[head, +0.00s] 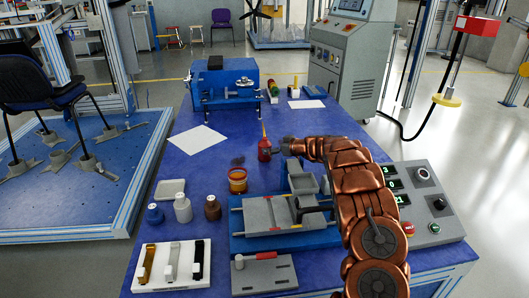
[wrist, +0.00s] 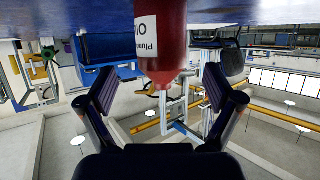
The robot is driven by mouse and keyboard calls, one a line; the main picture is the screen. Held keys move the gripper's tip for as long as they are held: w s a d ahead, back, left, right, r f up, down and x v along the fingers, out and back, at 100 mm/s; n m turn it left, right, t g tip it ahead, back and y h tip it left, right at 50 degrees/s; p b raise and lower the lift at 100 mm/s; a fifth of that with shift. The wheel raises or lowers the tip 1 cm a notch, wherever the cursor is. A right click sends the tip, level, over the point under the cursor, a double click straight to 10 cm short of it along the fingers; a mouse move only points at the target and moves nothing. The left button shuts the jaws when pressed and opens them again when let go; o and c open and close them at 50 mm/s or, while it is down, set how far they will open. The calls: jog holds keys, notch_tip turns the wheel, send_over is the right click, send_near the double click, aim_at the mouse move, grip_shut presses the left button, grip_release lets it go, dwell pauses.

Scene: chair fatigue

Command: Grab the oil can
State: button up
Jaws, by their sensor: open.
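The oil can (head: 264,150) is a small red can with a thin yellow-orange spout, standing upright on the blue workbench. In the wrist view, which is upside down, the red oil can (wrist: 170,45) with a white label reading "Oil" fills the top middle. My gripper (head: 279,148) is close to the can's right side in the head view. In the wrist view my gripper (wrist: 160,88) is open, with one dark finger on each side of the can's line. I see no finger clearly touching the can.
A blue machine (head: 222,86) stands at the back.

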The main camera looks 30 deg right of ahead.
aim_at(269, 146)
jog(key=x, duration=0.4)
jog(key=shift+w+a+r, duration=0.2)
jog(key=shift+w+a+f, duration=0.1)
jog(key=shift+w+f, duration=0.2)
jog(key=shift+w, duration=0.1)
jog(key=shift+r, duration=0.1)
jog(key=c, duration=1.7)
jog(key=shift+o, duration=0.2)
